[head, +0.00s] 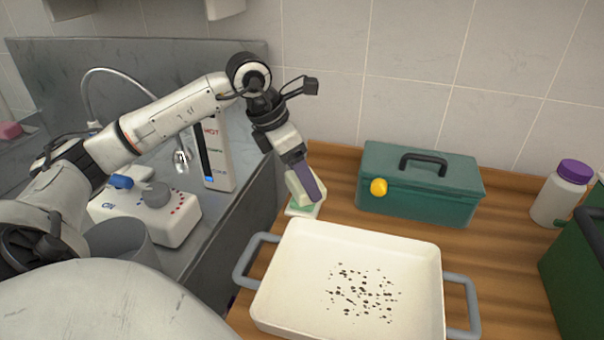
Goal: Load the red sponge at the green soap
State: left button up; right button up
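A pinkish-red block (10,130), which looks like the red sponge, sits at the far left edge of the picture, partly cut off. A pale green piece (303,209), which looks like the green soap, is on the wooden counter just behind the white pan. My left gripper (309,196) points down right at this green piece, and a purple-grey finger covers part of it. A pale block shows beside the finger. I cannot tell whether the fingers are shut on anything. My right gripper is not in view.
A white pan (300,270) with dark specks and grey handles fills the front. Behind it stand a teal toolbox (440,200) with a yellow knob and a purple-capped bottle (557,195). A dark green box (585,265) is at right. A metal sink with a tap is at left.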

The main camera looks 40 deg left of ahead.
pick_arm(q)
jog(key=shift+r+p, duration=2.15)
jog(key=shift+r, duration=0.9)
